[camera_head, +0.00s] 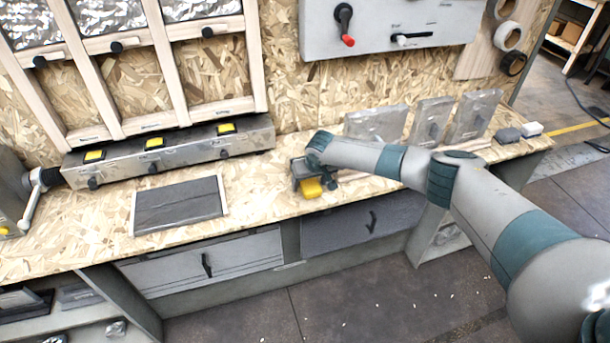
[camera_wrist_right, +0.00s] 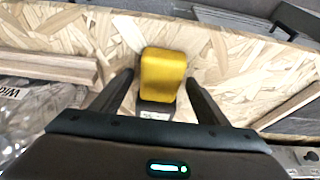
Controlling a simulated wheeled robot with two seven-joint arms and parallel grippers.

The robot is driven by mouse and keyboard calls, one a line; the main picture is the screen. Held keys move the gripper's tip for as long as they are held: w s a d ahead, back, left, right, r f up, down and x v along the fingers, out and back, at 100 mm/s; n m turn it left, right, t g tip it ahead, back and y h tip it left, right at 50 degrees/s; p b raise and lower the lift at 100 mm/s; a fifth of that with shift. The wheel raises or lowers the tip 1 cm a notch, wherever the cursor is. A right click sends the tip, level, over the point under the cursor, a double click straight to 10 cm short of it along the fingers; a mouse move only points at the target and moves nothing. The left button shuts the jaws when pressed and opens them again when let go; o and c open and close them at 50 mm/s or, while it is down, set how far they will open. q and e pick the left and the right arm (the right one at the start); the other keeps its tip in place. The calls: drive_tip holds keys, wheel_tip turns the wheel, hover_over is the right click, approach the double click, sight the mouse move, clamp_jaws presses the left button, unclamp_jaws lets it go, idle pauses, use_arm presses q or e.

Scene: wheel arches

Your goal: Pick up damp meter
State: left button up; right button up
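The damp meter is a yellow block with a dark lower part. It shows in the right wrist view (camera_wrist_right: 162,75) and in the head view (camera_head: 311,188), near the front edge of the wooden workbench. My right gripper (camera_head: 304,172) is over it, pointing down. In the right wrist view my right gripper (camera_wrist_right: 160,82) is open, with one finger on each side of the yellow body. A gap shows between each finger and the meter. The dark lower part of the meter is partly hidden by the gripper. My left gripper is not in view.
The workbench (camera_head: 265,205) has free room left of the meter. A dark framed panel (camera_head: 178,205) lies further left. A long grey box with yellow switches (camera_head: 170,155) stands behind. Grey blocks (camera_head: 378,124) stand at the back right, near wooden strips (camera_wrist_right: 45,65).

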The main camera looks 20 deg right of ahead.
drive_tip(key=c, duration=0.9)
drive_tip(key=shift+r, duration=0.1)
wheel_tip(320, 180, up, 10)
drive_tip(key=b, duration=0.3)
wheel_tip(320, 180, up, 8)
drive_tip(key=p, duration=0.8)
idle(0.5)
